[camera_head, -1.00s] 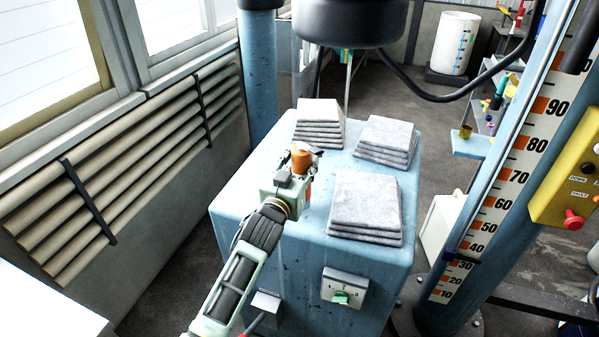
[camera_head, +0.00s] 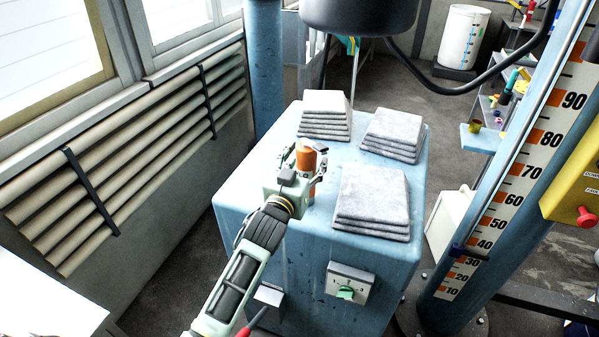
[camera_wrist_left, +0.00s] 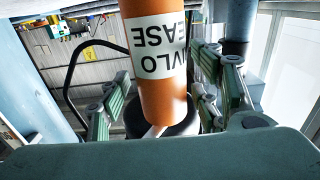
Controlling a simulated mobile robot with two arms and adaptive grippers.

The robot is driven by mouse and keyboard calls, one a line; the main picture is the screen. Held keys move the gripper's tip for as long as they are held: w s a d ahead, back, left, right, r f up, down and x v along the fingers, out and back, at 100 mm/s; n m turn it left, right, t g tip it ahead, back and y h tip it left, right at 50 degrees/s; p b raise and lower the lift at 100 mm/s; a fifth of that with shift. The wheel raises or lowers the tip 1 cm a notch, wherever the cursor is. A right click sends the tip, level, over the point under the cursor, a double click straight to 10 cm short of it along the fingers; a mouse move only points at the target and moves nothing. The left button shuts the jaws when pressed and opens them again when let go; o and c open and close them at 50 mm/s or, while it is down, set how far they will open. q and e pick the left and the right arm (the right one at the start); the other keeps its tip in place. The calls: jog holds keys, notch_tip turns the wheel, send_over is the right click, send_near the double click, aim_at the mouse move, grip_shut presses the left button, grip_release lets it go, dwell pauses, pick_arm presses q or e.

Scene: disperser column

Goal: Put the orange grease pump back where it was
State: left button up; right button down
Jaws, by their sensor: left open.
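The orange grease pump (camera_head: 306,158) stands upright at the left part of the blue machine base's top (camera_head: 270,160), left of the grey slab stacks. My left gripper (camera_head: 303,168) is at the pump, with its fingers spread on either side of it. In the left wrist view the orange pump (camera_wrist_left: 163,95), with a white label printed upside down, stands between the open green fingers of the left gripper (camera_wrist_left: 158,100). Gaps show between the pump and the fingers. The pump's foot is mostly hidden by the gripper. My right gripper is not in view.
Stacks of grey slabs (camera_head: 371,200) sit close to the right of the pump, with others (camera_head: 326,116) (camera_head: 393,132) behind. A dark round vessel (camera_head: 358,15) hangs above the base's back. A blue column with a number scale (camera_head: 540,140) rises at right.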

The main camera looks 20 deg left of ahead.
pick_arm(q)
jog(key=s+b, duration=0.2)
jog(key=s, duration=0.9)
jog(key=shift+s+a, duration=0.2)
jog(key=shift+s, duration=0.05)
